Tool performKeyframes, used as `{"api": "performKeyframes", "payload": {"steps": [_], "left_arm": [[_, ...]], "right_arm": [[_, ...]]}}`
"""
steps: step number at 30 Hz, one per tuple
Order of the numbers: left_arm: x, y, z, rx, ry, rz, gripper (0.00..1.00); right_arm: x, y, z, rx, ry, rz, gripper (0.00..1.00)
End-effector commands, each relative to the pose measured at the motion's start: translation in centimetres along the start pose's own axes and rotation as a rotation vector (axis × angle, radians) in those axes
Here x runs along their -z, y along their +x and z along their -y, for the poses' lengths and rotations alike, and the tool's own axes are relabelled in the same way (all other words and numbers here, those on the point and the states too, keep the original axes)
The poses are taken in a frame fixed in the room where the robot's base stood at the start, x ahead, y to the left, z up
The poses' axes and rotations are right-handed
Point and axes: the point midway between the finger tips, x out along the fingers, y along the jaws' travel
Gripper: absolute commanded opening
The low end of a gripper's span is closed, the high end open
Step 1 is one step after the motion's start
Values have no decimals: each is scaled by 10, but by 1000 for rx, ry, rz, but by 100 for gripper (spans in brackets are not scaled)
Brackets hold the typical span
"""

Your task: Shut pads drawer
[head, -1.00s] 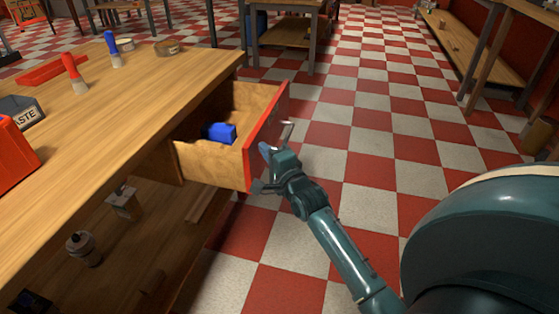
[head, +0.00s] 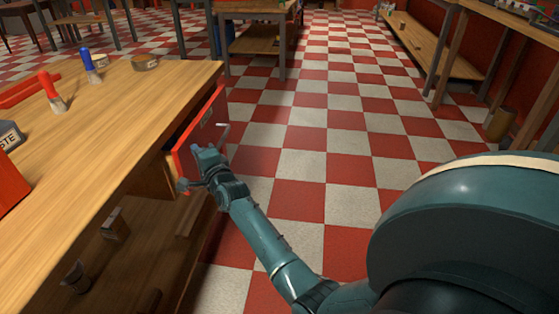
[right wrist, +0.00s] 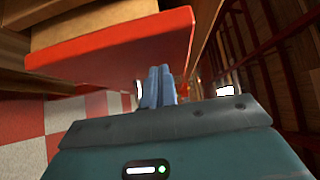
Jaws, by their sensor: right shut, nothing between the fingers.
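The drawer with the red front (head: 197,132) sits at the right end of the wooden workbench (head: 105,110). It is nearly in, with a narrow strip of its wooden side showing between the front and the bench. A metal handle (head: 222,131) is on the front's outer face. My right gripper (head: 206,157) is shut and empty, close against the outer face. In the right wrist view its fingers (right wrist: 158,86) are together beside the red front (right wrist: 120,52); contact cannot be told. The drawer's contents are hidden. My left gripper is not in view.
On the bench stand a red-handled brush (head: 52,92), a blue-handled brush (head: 91,66) and a round tin (head: 145,62). A lower shelf (head: 130,245) holds small items. The checkered floor right of the bench is clear.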

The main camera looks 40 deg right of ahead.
Motion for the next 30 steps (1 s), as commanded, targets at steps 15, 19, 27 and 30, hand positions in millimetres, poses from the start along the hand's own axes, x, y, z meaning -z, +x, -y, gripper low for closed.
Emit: {"api": "performKeyframes", "payload": {"steps": [15, 19, 27, 30], "left_arm": [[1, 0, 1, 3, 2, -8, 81], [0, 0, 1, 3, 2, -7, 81], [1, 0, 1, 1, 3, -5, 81], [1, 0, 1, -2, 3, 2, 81]], "right_arm": [[-14, 13, 1, 1, 1, 3, 0], [-15, 13, 2, 2, 2, 5, 0], [-16, 13, 3, 2, 3, 8, 0], [-16, 12, 3, 2, 3, 7, 0]]}}
